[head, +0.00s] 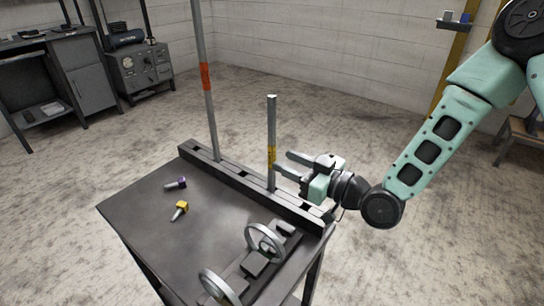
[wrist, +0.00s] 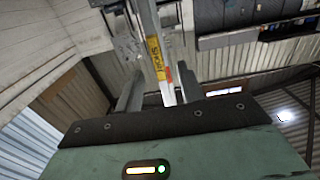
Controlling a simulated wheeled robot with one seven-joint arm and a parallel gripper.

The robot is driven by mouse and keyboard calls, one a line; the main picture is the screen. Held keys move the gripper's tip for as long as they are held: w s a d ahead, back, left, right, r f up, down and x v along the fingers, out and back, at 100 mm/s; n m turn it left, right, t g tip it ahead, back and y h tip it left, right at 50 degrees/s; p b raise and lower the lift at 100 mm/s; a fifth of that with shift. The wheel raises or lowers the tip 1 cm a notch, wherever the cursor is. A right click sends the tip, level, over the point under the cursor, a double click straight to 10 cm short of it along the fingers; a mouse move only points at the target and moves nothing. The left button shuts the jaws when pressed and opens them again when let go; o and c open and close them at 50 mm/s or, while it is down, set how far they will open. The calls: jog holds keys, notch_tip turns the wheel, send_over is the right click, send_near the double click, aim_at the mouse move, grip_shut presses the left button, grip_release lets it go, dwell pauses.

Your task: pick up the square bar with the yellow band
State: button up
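The square bar with the yellow band (head: 271,125) stands upright in a slotted rail (head: 240,181) along the table's edge. The bar is grey, with its yellow band (head: 271,157) low on it. My gripper (head: 282,162) is level with the band, to the right of the bar, its fingers pointing at it. In the wrist view the bar (wrist: 150,35) and its band show in the gap between my two spread fingers (wrist: 158,78). The gripper is open, with space beside the bar. I cannot tell whether the bar is fully between the fingertips or just past them.
A taller bar with an orange-red band (head: 205,76) stands in the same rail to the left. Two grey rings (head: 264,243) stand near the front. The floor beyond is clear.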

aim_at(274, 158)
jog(key=shift+f+x, duration=0.2)
jog(key=shift+x, duration=1.15)
jog(key=shift+f+x, duration=0.2)
jog(key=shift+x, duration=1.2)
jog(key=shift+c, duration=0.4)
grip_shut()
